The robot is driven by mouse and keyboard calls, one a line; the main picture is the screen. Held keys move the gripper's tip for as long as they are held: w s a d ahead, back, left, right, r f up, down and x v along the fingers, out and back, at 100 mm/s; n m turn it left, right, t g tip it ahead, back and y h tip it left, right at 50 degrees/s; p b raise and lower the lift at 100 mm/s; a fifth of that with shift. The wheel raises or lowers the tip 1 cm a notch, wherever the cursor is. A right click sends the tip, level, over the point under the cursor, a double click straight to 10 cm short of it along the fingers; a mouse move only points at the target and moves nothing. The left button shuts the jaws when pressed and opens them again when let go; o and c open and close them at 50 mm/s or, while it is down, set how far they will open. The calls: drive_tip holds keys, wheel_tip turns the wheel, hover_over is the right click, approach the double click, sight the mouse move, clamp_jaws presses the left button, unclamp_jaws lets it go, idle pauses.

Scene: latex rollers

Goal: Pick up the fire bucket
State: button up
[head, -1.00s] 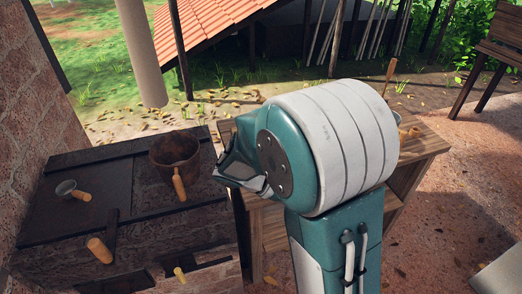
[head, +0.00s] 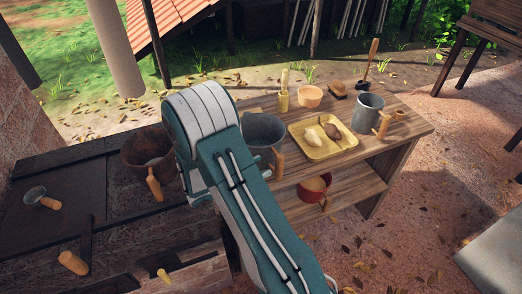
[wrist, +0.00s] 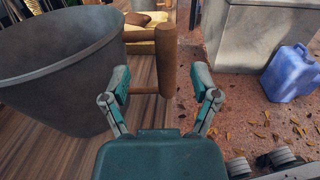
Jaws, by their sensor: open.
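A grey metal bucket (head: 262,130) with an upright wooden handle stands on the wooden table, partly behind my arm in the head view. In the wrist view the grey bucket (wrist: 60,62) fills the left side, and its brown handle (wrist: 167,58) stands between the two fingers or just beyond them. My gripper (wrist: 161,78) is open, with one finger on each side of the handle's line; contact cannot be told. The gripper is hidden in the head view. A second, rusty brown bucket (head: 146,146) with a wooden handle stands on the dark stove at left.
A yellow tray (head: 324,153) with two lumps sits right of the grey bucket. A grey mug (head: 367,112) stands further right. The stove (head: 60,160) borders the table at left. A blue jug (wrist: 290,72) stands on the ground.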

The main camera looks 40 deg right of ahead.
sight(279, 161)
drive_tip(key=d, duration=0.2)
drive_tip(key=s+d, duration=0.1)
drive_tip(key=d, duration=0.3)
drive_tip(key=shift+s+f, duration=0.25)
drive_tip(key=shift+f, duration=0.15)
drive_tip(key=shift+r, duration=0.1)
clamp_jaws()
